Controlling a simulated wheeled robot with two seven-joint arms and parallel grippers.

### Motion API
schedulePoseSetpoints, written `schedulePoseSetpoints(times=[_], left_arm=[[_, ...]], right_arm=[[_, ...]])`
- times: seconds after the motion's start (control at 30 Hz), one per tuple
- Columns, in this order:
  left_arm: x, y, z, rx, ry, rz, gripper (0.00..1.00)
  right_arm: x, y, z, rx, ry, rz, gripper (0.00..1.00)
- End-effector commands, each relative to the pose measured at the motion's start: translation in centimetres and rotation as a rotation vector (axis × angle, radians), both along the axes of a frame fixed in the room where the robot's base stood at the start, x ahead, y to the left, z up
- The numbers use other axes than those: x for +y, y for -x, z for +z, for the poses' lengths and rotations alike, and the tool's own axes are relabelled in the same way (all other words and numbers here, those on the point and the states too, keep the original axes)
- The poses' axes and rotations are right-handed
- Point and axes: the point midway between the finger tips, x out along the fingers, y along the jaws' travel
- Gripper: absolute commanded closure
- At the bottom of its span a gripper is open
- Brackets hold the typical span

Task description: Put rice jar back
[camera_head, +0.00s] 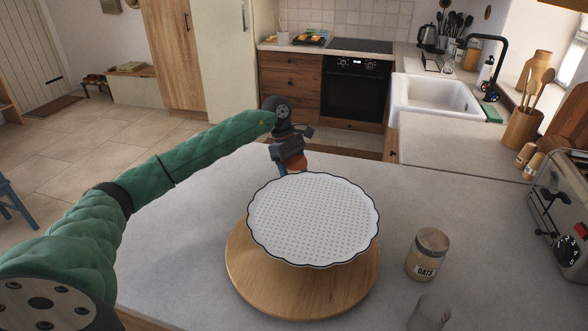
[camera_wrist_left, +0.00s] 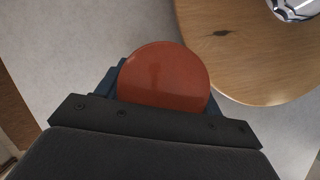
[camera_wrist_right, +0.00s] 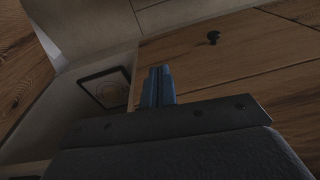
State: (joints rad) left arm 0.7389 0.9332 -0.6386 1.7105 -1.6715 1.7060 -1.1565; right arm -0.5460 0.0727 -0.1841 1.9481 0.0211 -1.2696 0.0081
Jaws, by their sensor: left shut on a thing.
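My left gripper (camera_head: 291,168) is shut on a jar with a round orange-red lid (camera_head: 295,162), just behind the white scalloped tray at the counter's far side. The left wrist view shows the lid (camera_wrist_left: 164,78) from above, with blue finger parts beside it; the jar's body and any label are hidden, so I cannot read whether it says rice. My right gripper (camera_wrist_right: 158,86) shows only in its wrist view, its blue fingers together with nothing between them, near wooden drawer fronts.
A white dotted tray (camera_head: 313,220) stands above a round wooden board (camera_head: 245,275), which also shows in the left wrist view (camera_wrist_left: 235,60). A toaster (camera_head: 560,205) is at the right edge. The left counter is clear.

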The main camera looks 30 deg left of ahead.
Motion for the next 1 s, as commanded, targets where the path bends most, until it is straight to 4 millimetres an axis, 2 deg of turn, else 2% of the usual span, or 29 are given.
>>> schedulePoseSetpoints(times=[0.33, 0.7, 0.73, 0.83, 1.0], left_arm=[[0.0, 0.0, -0.2, -0.003, 0.0, 0.0, 0.86], [0.0, 0.0, -0.4, -0.002, 0.0, 0.0, 0.86], [0.0, 0.0, -0.4, -0.001, 0.0, 0.0, 0.29], [0.0, 0.0, -0.4, -0.001, 0.0, 0.0, 0.11], [0.0, 0.0, -0.4, -0.001, 0.0, 0.0, 0.11]], right_arm=[[0.0, 0.0, -0.4, 0.0, 0.0, 0.0, 1.0], [0.1, 0.1, 0.1, 0.003, 0.0, 0.0, 1.0], [0.1, 0.1, 0.2, 0.002, -0.002, 0.0, 1.0], [0.1, 0.0, 0.5, -0.002, -0.002, 0.0, 1.0], [0.1, -0.1, 0.7, -0.006, -0.003, 0.0, 1.0]])
